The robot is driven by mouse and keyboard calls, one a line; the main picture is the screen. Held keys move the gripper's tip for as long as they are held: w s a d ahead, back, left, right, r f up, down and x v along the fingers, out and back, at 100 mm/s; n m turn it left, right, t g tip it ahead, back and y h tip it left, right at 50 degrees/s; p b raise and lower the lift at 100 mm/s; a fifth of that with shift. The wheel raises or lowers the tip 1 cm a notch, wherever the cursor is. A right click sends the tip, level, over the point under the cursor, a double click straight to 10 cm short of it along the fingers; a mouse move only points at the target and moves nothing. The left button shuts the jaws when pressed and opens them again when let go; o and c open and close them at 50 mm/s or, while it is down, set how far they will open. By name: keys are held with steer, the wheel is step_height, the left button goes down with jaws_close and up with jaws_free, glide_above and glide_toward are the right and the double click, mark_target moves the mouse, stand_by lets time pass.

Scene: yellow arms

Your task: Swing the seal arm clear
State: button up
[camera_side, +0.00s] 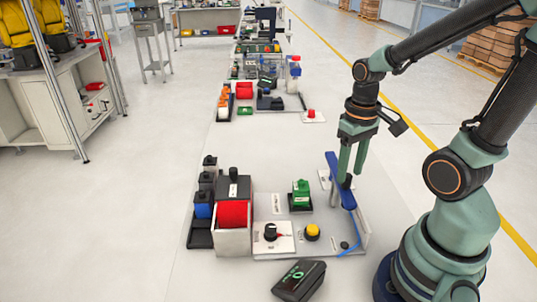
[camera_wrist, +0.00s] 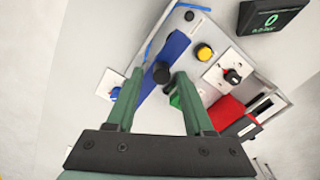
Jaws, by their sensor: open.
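The seal arm appears to be the blue bar (camera_side: 334,166) slanting along the right edge of the grey workstation, with a black knob (camera_side: 347,182) on it. In the wrist view, the blue bar (camera_wrist: 178,44) runs diagonally and its black knob (camera_wrist: 161,73) shows between my fingertips. My gripper (camera_side: 352,174) points down at the bar, with its green fingers apart. It also shows in the wrist view (camera_wrist: 159,75). The fingertips are close to the knob; I cannot tell whether they touch it. Part of the bar is hidden by the fingers.
The workstation plate (camera_side: 262,247) carries a green block (camera_side: 301,190), a black dial (camera_side: 270,231) and a yellow button (camera_side: 312,231). A display (camera_side: 299,280) sits in front.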

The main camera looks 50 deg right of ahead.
steer(key=shift+r, duration=2.5)
